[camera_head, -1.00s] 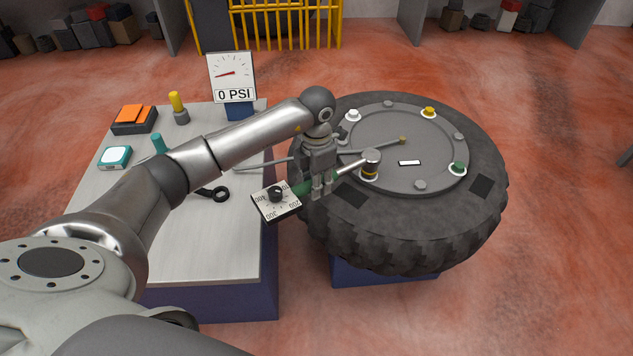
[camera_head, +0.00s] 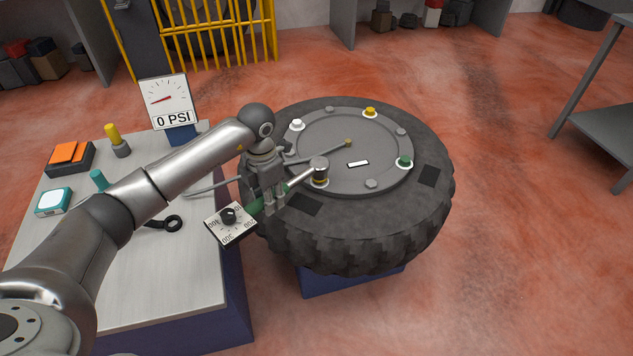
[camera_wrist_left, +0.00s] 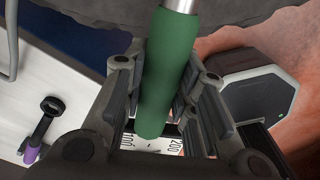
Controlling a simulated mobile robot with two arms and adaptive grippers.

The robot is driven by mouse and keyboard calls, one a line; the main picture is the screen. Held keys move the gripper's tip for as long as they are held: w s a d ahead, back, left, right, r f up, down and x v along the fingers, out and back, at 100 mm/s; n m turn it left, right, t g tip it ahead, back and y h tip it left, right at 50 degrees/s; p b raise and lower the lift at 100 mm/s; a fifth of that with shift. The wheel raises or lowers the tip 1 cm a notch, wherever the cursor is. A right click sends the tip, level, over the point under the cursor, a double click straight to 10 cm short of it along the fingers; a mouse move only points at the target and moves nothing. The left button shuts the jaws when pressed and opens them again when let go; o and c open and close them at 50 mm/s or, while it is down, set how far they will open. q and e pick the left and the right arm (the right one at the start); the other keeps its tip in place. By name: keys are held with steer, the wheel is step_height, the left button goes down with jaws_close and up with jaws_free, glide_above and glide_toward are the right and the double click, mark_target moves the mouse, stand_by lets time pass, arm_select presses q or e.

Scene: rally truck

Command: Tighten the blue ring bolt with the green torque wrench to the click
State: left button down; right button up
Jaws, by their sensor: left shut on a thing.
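My left gripper (camera_head: 270,204) is shut around the green handle of the torque wrench (camera_head: 254,208); the green handle (camera_wrist_left: 168,75) runs between the fingers in the left wrist view. The wrench's dial plate (camera_head: 230,222) sticks out to the left of the gripper, beyond the tire's edge. The wrench head (camera_head: 319,165) sits over a bolt position on the near left of the wheel disc (camera_head: 345,182). A gold-coloured collar shows under the head, and I see no blue ring; the bolt there is mostly hidden. My right gripper is not in view.
White (camera_head: 297,124), yellow (camera_head: 370,112) and green (camera_head: 404,161) bolts sit around the disc on the tire (camera_head: 430,205). The left table (camera_head: 165,285) holds a 0 PSI gauge (camera_head: 166,101), a black ring tool (camera_head: 172,223) and small coloured items.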

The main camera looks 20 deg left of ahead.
arm_select(q)
steer(key=shift+w+a, duration=0.1)
steer(key=shift+w+a+r+m, duration=0.1)
steer(key=shift+w+a+m, duration=0.7)
steer(key=shift+a+m, duration=0.15)
steer(key=shift+w+a+m, duration=0.75)
steer(key=shift+a+m, duration=0.1)
steer(key=shift+a, duration=0.15)
steer(key=shift+w+a+m, duration=0.6)
steer(key=shift+w+m, duration=0.05)
steer(key=shift+w, duration=0.15)
steer(key=shift+w+a+m, duration=0.55)
steer(key=shift+w+m, duration=0.1)
steer(key=shift+w, duration=0.1)
steer(key=shift+w, duration=0.1)
steer(key=shift+w+a+m, duration=0.15)
steer(key=shift+w+m, duration=0.15)
steer(key=shift+s, duration=0.35)
